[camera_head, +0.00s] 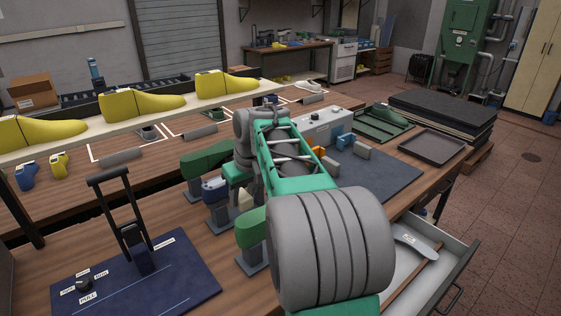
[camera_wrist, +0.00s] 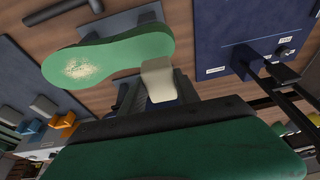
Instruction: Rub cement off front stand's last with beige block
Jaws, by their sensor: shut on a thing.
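A green last (camera_wrist: 115,55) shows sole-up in the wrist view, with a pale, speckled cement patch (camera_wrist: 82,67) near its left end. In the head view the front last (camera_head: 251,228) sits on a grey stand (camera_head: 252,258), its right part hidden behind my arm. My gripper (camera_wrist: 160,92) is shut on the beige block (camera_wrist: 157,78), which lies at the right end of the last, away from the patch. I cannot tell whether block and last touch. The head view shows a bit of the block (camera_head: 245,198); my arm mostly hides the gripper.
Another green last (camera_head: 207,160) stands behind, with a blue object (camera_head: 214,187) between. A navy mat (camera_head: 180,285) with a lever press lies at left. A grey mat (camera_head: 378,180) and an open drawer (camera_head: 405,270) are at right. Yellow lasts (camera_head: 140,102) line a back shelf.

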